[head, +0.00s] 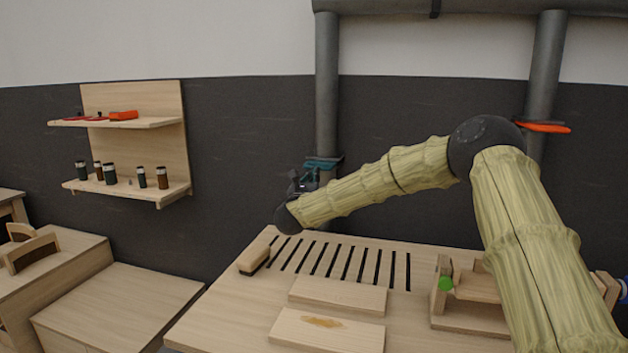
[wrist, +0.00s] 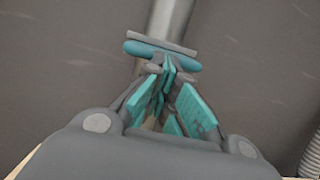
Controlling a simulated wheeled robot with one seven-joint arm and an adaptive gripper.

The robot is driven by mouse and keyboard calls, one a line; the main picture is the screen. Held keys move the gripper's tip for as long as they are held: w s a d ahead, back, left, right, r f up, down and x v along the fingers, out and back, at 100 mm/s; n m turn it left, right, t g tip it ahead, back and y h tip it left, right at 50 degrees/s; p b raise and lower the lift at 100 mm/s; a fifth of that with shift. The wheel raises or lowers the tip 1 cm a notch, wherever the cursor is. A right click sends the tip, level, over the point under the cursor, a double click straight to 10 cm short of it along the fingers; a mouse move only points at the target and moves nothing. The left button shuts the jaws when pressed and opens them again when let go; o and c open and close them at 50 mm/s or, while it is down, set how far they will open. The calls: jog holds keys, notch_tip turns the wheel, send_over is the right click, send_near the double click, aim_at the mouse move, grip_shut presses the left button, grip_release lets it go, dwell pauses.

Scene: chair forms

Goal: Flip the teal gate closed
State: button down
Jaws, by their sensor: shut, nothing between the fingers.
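The teal gate (head: 323,161) is a flat teal piece on the left grey pipe, partly hidden behind my gripper in the head view. In the wrist view the teal gate (wrist: 160,54) is a rounded bar with a grey plate above it, lying across the pipe. My gripper (head: 302,181) is at the pipe, just below and left of the gate. In the wrist view my gripper (wrist: 168,68), with teal finger pads, is shut and empty, its tips just below the bar. I cannot tell whether they touch it.
A second grey pipe with an orange gate (head: 546,127) stands at the right. Below my arm is a slotted wooden bench (head: 230,305) with a brush (head: 254,258) and wooden boards. A wall shelf (head: 160,125) with several jars is at the left. A ribbed hose (wrist: 312,157) shows at right.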

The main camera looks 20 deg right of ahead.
jog(key=b+v, duration=0.4)
jog(key=v, duration=1)
jog(key=shift+f, duration=0.1)
